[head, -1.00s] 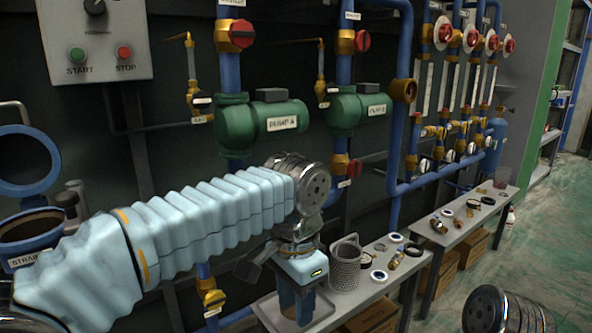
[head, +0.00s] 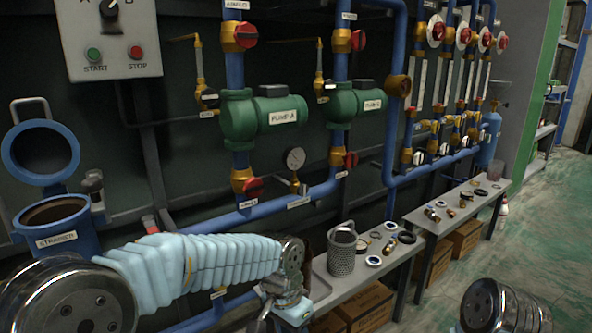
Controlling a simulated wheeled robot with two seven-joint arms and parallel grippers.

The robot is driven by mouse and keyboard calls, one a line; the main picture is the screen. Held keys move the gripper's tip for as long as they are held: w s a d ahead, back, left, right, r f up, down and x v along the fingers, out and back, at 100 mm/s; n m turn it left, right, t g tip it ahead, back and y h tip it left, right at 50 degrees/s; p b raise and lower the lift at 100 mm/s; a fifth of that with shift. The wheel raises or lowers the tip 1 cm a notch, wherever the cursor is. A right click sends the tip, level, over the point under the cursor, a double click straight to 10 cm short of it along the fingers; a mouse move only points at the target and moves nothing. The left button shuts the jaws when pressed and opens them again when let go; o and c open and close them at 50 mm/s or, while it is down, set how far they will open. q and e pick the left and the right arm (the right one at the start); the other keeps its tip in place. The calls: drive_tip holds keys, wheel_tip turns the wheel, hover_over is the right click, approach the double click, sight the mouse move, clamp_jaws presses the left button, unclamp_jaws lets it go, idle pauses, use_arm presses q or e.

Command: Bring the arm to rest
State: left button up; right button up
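My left arm, in a pale blue ribbed sleeve (head: 190,265), comes in from the lower left in the head view. It ends at a metal wrist joint (head: 291,256) low beside the near bench. My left gripper (head: 268,318) hangs below that joint at the bottom edge; its fingers are mostly cut off, and I cannot see whether they are open. Of my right arm only a round metal joint (head: 483,305) shows at the lower right. My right gripper is out of view.
The near bench (head: 352,285) holds a mesh basket (head: 342,250), rings and brass fittings. An open blue strainer (head: 55,225) stands at the left. Behind are green pumps (head: 262,117), blue pipes and a START/STOP panel (head: 112,35).

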use_arm(q)
drive_tip(key=s+a+f+n+h+p, duration=0.1)
drive_tip(key=a+f+n, duration=0.15)
drive_tip(key=f, duration=0.55)
drive_tip(key=s+a+f+n+h+p, duration=0.1)
drive_tip(key=s+a+f+n, duration=0.15)
drive_tip(key=f, duration=0.65)
drive_tip(key=s+a+f+n, duration=0.2)
drive_tip(key=s+f, duration=0.3)
drive_tip(key=s+a+f+n+t+p, duration=0.1)
drive_tip(key=s+a+f+n, duration=0.1)
drive_tip(key=s+f, duration=0.3)
drive_tip(key=shift+s+a+f+n+h+p, duration=0.15)
drive_tip(key=shift+s+a+n+h+p, duration=0.2)
drive_tip(key=shift+a, duration=0.4)
